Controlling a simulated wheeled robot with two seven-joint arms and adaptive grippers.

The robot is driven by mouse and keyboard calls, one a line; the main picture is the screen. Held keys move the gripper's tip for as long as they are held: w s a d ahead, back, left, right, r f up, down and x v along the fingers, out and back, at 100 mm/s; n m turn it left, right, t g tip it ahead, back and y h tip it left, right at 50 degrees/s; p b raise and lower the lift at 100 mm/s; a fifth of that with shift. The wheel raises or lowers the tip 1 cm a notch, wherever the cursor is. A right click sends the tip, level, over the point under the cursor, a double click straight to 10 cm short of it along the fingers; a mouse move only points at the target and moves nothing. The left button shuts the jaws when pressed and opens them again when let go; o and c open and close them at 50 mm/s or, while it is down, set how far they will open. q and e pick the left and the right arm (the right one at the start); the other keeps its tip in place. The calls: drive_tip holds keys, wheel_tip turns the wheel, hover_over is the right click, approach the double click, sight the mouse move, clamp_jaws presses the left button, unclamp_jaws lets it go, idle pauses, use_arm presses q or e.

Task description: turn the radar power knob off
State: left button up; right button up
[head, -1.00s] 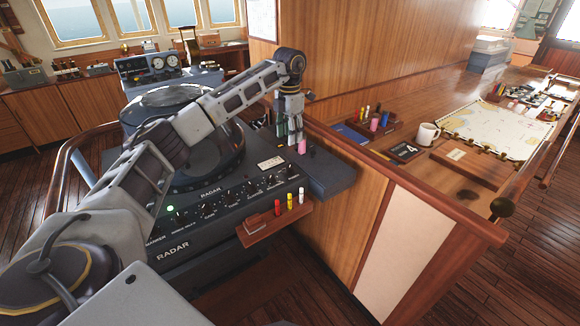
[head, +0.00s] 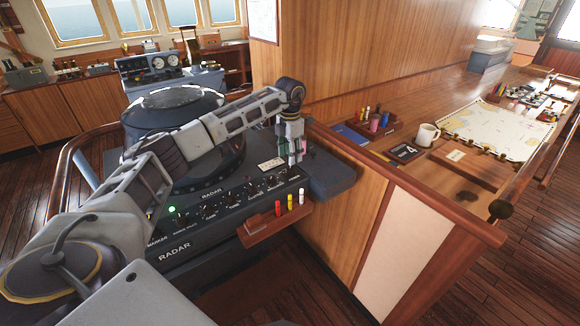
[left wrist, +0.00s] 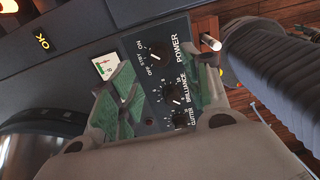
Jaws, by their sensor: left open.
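The radar power knob (left wrist: 158,52) is a black knob on the dark radar panel in the left wrist view, with ON, STBY and OFF marks beside it. Its exact pointer setting is hard to read. In the head view the radar console (head: 172,252) carries a row of knobs and a lit green lamp. My left gripper (head: 294,158) is open and empty above the right end of that row. In the left wrist view its green-padded fingers (left wrist: 165,82) stand apart, with the power knob beyond them. Contact cannot be told. My right gripper is not in view.
Brilliance (left wrist: 173,93) and clutter (left wrist: 180,118) knobs sit beside the power knob. A wooden tray (head: 255,236) with several markers juts out below the panel. A wooden counter with a white mug (head: 427,134) and a chart (head: 497,128) stands to the right.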

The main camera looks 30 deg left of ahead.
sight(290, 168)
use_arm(q)
drive_tip(key=shift+f+p, duration=0.45)
drive_tip(key=shift+f, duration=2.75)
clamp_jaws()
